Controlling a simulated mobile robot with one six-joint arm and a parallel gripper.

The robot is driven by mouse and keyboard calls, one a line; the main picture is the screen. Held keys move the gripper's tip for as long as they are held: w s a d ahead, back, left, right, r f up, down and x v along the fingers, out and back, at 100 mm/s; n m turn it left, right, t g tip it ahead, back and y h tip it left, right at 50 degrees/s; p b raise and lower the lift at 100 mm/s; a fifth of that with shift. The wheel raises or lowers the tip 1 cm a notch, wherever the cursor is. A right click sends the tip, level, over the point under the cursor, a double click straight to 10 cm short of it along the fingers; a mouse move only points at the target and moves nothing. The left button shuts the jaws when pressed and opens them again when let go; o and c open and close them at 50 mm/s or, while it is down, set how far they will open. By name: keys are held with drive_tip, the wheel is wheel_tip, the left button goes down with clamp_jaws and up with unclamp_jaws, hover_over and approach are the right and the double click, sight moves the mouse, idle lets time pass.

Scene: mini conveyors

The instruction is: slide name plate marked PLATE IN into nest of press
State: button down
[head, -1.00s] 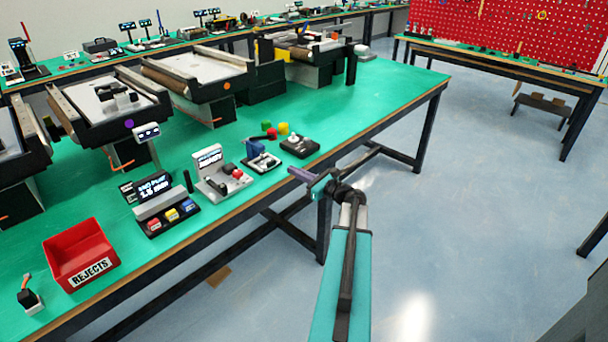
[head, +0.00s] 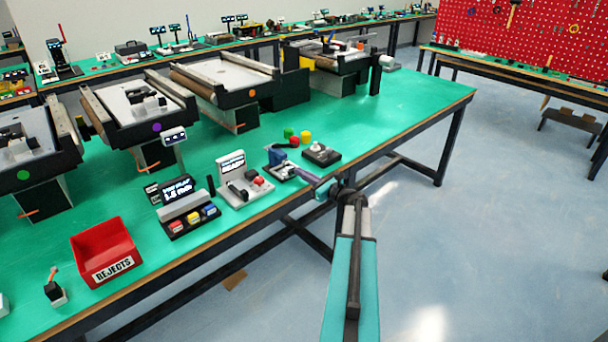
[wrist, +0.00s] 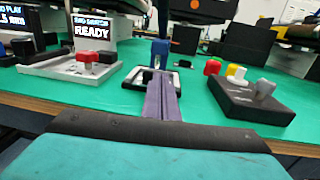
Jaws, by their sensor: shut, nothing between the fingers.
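A small device with a blue upright part (head: 277,155) on a dark base stands near the front edge of the green bench, and it looks like the press. In the wrist view its blue upright (wrist: 159,52) is straight ahead, with a pale-framed black base (wrist: 186,80) below it. My gripper (head: 301,172) has purple fingers that are closed together and empty. In the wrist view the fingers (wrist: 161,77) point at the base and overlap its near side; I cannot tell whether they touch it. No plate marked PLATE IN can be made out, and the nest is too small or hidden to see.
A display unit reading READY (wrist: 89,37) with a red button stands left of the press. A black block with a grey knob (head: 320,153) stands right. Red, green and yellow pieces lie behind. A REJECTS bin (head: 104,250) is at far left.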

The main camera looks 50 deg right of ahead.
drive_tip(key=shift+w, duration=1.05)
drive_tip(key=shift+s, duration=0.1)
drive_tip(key=shift+s+a, duration=0.1)
drive_tip(key=shift+s, duration=0.35)
drive_tip(key=s+b, duration=0.2)
drive_tip(key=s, duration=1.1)
drive_tip(key=shift+s, duration=0.1)
